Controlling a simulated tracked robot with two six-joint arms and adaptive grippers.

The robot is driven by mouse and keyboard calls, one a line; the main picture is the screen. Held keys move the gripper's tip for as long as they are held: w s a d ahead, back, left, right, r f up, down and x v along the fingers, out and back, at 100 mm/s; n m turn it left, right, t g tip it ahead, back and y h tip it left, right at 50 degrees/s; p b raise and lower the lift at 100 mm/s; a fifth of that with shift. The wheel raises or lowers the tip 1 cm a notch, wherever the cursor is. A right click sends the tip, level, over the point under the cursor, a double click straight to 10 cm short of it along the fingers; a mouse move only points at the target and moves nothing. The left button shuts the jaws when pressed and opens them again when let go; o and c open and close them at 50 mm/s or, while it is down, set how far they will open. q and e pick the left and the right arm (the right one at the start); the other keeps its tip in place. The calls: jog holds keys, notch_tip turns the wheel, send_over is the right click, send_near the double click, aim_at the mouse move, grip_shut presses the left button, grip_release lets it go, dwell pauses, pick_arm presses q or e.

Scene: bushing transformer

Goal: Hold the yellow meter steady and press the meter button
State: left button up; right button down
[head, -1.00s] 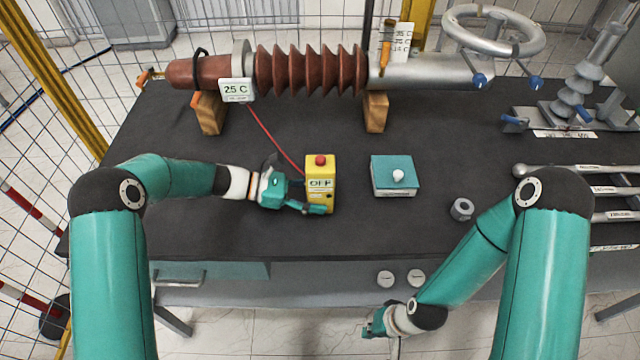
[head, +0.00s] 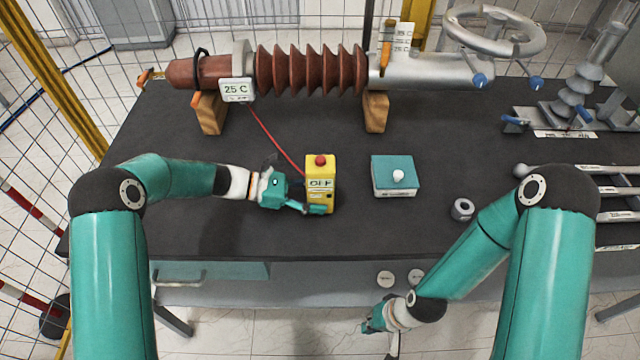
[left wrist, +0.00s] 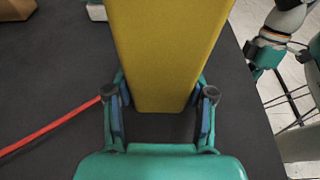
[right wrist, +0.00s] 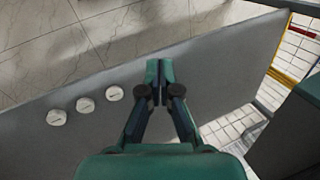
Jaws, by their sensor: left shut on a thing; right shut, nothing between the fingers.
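The yellow meter (head: 320,190) stands upright on the dark table with a red button (head: 320,160) on its top end and a label reading OFF. A red cable runs from it up to the 25 C display (head: 237,90). My left gripper (head: 316,209) is shut on the lower part of the meter; in the left wrist view its fingers (left wrist: 160,118) sit on both sides of the yellow body (left wrist: 165,50). My right gripper (head: 370,322) is below the table's front edge, away from the meter; in the right wrist view its fingertips (right wrist: 158,75) are together and empty.
A teal box with a white knob (head: 395,178) stands right of the meter, with a grey ring (head: 461,209) further right. A ribbed brown bushing (head: 310,70) lies on wooden blocks behind. The front panel carries round white knobs (head: 385,279). The table between meter and front edge is clear.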

aim_at(322, 161)
jog(key=w+a+r+n, duration=0.2)
jog(key=w+a+r, duration=0.1)
jog(key=r, duration=0.5)
jog(key=w+a+r+n, duration=0.2)
jog(key=w+a+r, duration=0.1)
jog(key=w+r, duration=0.2)
jog(key=w+a+r+n, duration=0.2)
jog(key=w+a+r, duration=0.1)
jog(key=r, duration=0.7)
jog(key=shift+w+a+r+n+y, duration=0.15)
jog(key=shift+w+r+n+y, duration=0.2)
jog(key=shift+w, duration=0.2)
jog(key=w+a+r+n+t, duration=0.1)
jog(key=w+r+n, duration=0.2)
jog(key=r, duration=0.2)
jog(key=w+a+r+n+t+y, duration=0.1)
jog(key=w+r+n+t, duration=0.1)
jog(key=r, duration=0.4)
jog(key=w+a+r+n+t, duration=0.1)
jog(key=w+r+n+t, duration=0.1)
jog(key=w+r+n, duration=0.2)
jog(key=shift+w+a+r+n, duration=0.25)
jog(key=shift+a+r, duration=0.15)
jog(key=shift+r, duration=0.35)
notch_tip(322, 161, up, 3)
jog(key=w+d+n+t, duration=0.1)
jog(key=w+d+n, duration=0.1)
jog(key=n, duration=0.1)
jog(key=shift+t, duration=0.3)
jog(key=shift+f, duration=4.15)
